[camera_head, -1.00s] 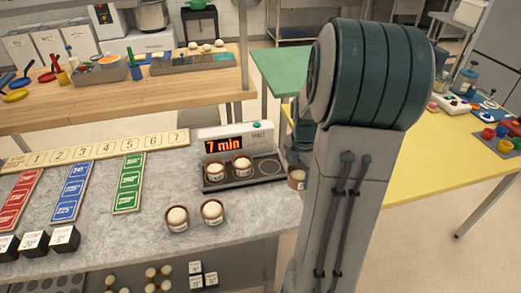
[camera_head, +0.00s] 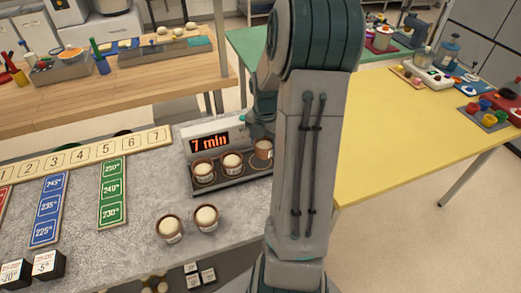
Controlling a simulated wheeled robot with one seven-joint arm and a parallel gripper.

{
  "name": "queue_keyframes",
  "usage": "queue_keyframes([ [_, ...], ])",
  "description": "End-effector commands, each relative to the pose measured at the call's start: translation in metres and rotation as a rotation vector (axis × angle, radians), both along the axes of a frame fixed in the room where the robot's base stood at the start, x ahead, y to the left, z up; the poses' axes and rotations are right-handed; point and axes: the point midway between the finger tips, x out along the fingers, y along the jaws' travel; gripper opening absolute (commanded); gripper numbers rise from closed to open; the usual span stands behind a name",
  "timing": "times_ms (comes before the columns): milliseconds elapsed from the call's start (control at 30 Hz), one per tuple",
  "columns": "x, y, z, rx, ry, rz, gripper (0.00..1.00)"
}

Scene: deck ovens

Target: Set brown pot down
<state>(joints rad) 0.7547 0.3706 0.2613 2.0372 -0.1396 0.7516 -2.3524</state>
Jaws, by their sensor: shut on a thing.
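The brown pot (camera_head: 263,150) is at the right-hand place of the dark timer tray (camera_head: 232,183), beside two similar pots. My gripper (camera_head: 262,136) is shut on it, mostly hidden behind my arm. I cannot tell whether the pot's base touches the tray. The pot looks upright. The other two tray pots, left (camera_head: 203,171) and middle (camera_head: 232,163), hold pale dough. The timer display (camera_head: 210,142) behind them reads 7 min.
Two more dough-filled pots, one left (camera_head: 170,229) and one right (camera_head: 206,218), stand on the grey counter (camera_head: 140,200) in front of the tray. Coloured temperature strips lie to the left. A yellow table (camera_head: 410,135) stands at right. My arm hides the counter's right end.

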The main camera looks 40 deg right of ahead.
Motion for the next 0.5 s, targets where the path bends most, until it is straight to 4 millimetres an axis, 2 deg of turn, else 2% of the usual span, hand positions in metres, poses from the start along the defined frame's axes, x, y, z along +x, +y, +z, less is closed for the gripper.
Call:
queue_keyframes([
  [167, 0.016, 0.005, -0.009, 0.000, 0.001, 0.002, 0.34],
  [267, 0.017, 0.006, -0.016, 0.000, 0.002, 0.003, 0.34],
  [500, 0.017, 0.006, -0.048, 0.001, 0.003, 0.003, 0.34],
])
